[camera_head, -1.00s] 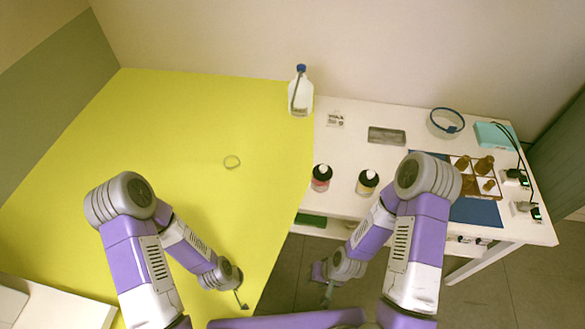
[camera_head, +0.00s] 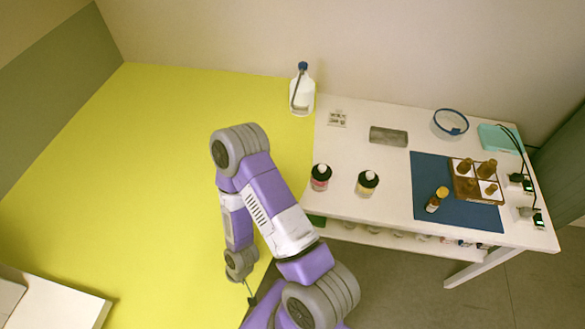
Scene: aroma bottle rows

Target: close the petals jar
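No label names the petals jar. A clear round container (camera_head: 449,123) with a blue rim stands at the back of the white table; I cannot tell whether its top is open or covered. Two small black-topped bottles, one reddish (camera_head: 320,178) and one pale yellow (camera_head: 367,183), stand upright near the table's front left. I cannot tell which of these is the petals jar. My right arm crosses to the left. Its gripper (camera_head: 250,292) points down by the yellow table's front right edge, away from all of them. Its fingers are too small to read. My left gripper is out of view.
A white jug (camera_head: 302,92) stands on the yellow table (camera_head: 130,190). A grey block (camera_head: 388,136) lies on the white table (camera_head: 350,145). On a blue mat (camera_head: 428,171) are an amber bottle (camera_head: 437,200) and a brown rack (camera_head: 489,199) with several bottles.

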